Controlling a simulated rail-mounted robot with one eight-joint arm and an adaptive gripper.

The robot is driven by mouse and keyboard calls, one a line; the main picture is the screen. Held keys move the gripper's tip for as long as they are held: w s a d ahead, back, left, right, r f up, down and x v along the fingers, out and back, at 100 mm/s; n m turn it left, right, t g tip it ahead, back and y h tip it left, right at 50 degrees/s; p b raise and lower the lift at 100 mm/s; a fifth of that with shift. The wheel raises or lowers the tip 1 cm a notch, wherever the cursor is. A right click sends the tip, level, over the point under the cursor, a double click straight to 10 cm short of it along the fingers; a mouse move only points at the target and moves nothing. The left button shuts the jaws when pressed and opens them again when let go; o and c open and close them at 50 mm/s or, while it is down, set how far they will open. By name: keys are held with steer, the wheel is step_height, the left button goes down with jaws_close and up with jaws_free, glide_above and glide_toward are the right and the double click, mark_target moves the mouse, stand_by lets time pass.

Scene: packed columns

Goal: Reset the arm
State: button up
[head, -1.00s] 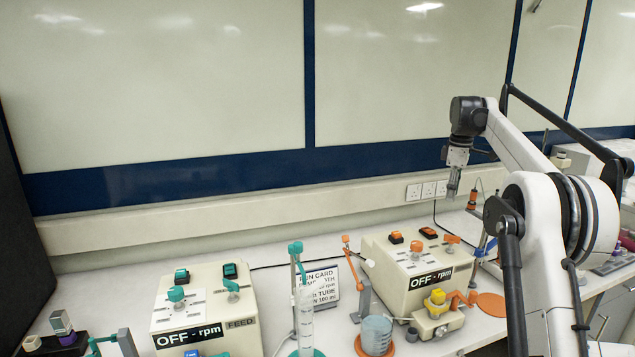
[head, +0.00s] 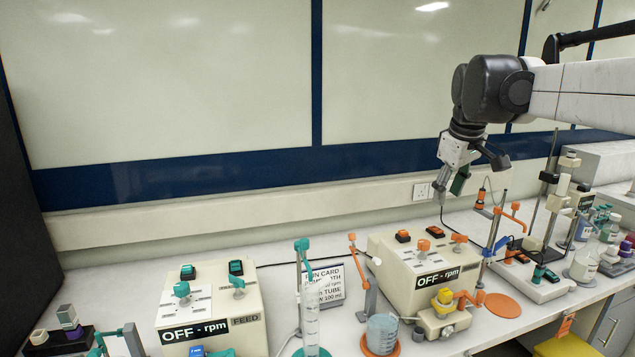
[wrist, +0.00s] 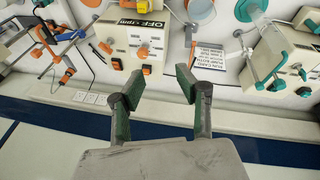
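My gripper (head: 449,190) hangs in the air above the back right of the bench, pointing down, at the upper right of the head view. In the wrist view my gripper (wrist: 158,85) shows two green-padded fingers spread apart with nothing between them. It is apart from everything on the bench. My arm reaches in from the right edge of the head view.
An orange-trimmed pump box (head: 405,265) stands below my gripper, and a teal-trimmed pump box (head: 200,305) stands at left. Between them are a run card (head: 325,287), a graduated cylinder (head: 312,318) and a beaker (head: 382,333). Stands and bottles (head: 585,262) crowd the right.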

steer(key=s+a+f+m+t, duration=0.1)
steer(key=s+a+f+m, duration=0.1)
steer(key=s+f, duration=0.4)
steer(key=s+a+f+m+t, duration=0.1)
steer(key=s+f, duration=0.5)
steer(key=s, duration=0.8)
steer(key=s+a+f+m+t+b, duration=0.1)
steer(key=s+a+f+m, duration=0.2)
steer(key=s, duration=0.6)
step_height(320, 180, down, 3)
steer(key=shift+s+a, duration=0.4)
steer(key=shift+a, duration=0.85)
